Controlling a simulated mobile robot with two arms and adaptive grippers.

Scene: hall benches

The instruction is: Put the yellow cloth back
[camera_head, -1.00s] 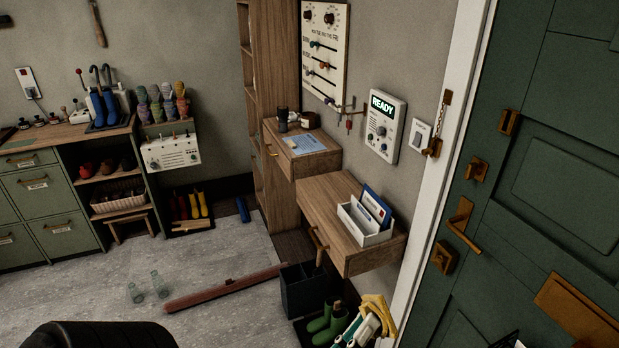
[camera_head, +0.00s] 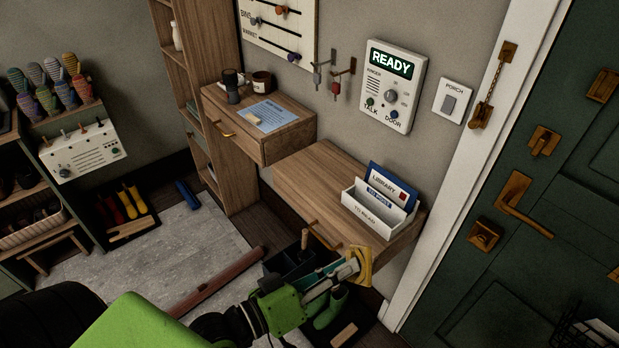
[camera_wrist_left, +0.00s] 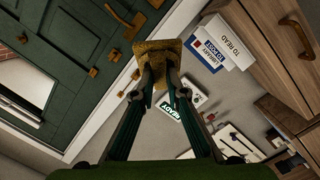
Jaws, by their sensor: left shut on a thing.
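The yellow cloth (camera_head: 358,266) is held at the tips of my left gripper (camera_head: 349,272), in front of the wooden wall shelf's front edge in the head view. In the left wrist view the cloth (camera_wrist_left: 157,53) is bunched between the two fingertips of the left gripper (camera_wrist_left: 158,72). The gripper is shut on it. The wooden shelf (camera_head: 318,178) bears a white letter holder (camera_head: 377,215) with a blue and white card. My right gripper is not in view.
A desk unit with a drawer (camera_head: 238,140) carries mugs and a blue sheet. Below the shelf are a dark bin (camera_head: 290,268) and green boots (camera_head: 330,308). A reddish beam (camera_head: 215,285) lies on the floor. The green door (camera_head: 560,200) is at the right. The shelf's left part is bare.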

